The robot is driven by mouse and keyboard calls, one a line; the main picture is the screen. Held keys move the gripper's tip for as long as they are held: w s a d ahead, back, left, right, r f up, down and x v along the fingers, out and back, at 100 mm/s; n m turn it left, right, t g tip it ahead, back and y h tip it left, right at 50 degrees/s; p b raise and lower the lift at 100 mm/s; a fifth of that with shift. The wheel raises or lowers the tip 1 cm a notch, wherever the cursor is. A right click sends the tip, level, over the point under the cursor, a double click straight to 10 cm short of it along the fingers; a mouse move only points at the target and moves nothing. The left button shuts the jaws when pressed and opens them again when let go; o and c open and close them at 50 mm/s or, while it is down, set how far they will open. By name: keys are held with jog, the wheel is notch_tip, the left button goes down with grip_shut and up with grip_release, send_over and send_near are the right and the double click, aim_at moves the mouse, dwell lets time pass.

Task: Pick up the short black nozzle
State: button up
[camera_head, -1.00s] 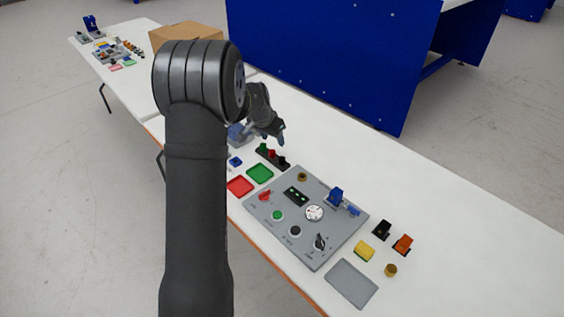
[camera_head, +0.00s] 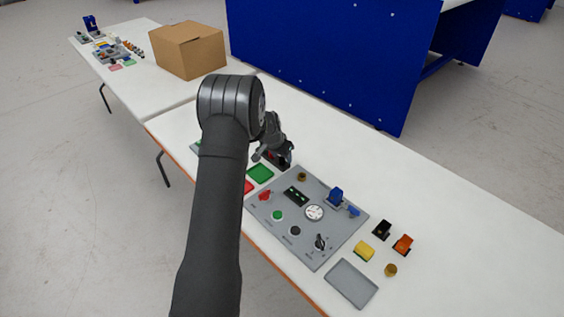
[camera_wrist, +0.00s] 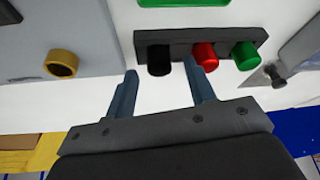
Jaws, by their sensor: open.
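The short black nozzle (camera_wrist: 159,60) stands at one end of a dark rack (camera_wrist: 222,37), beside a red nozzle (camera_wrist: 204,56) and a green nozzle (camera_wrist: 245,55). My gripper (camera_wrist: 160,69) is open and empty. In the wrist view its two fingers lie on either side of the black nozzle, with the right finger between the black and red ones. I cannot tell how far the fingertips are from the nozzle. In the head view my gripper (camera_head: 282,156) is over the rack and hides most of it.
A grey panel (camera_head: 330,232) with buttons, knobs and a dial lies right of the rack. A green tray (camera_head: 260,173) lies close by, and a grey tray (camera_head: 350,284) lies nearer. A cardboard box (camera_head: 190,50) stands farther left. The white table behind the panel is clear.

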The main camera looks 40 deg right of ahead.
jog(key=shift+d+f, duration=0.1)
jog(key=shift+f, duration=0.2)
jog(key=shift+c, duration=0.2)
jog(key=c, duration=1)
jog(key=shift+r, duration=0.15)
jog(key=shift+c, duration=0.2)
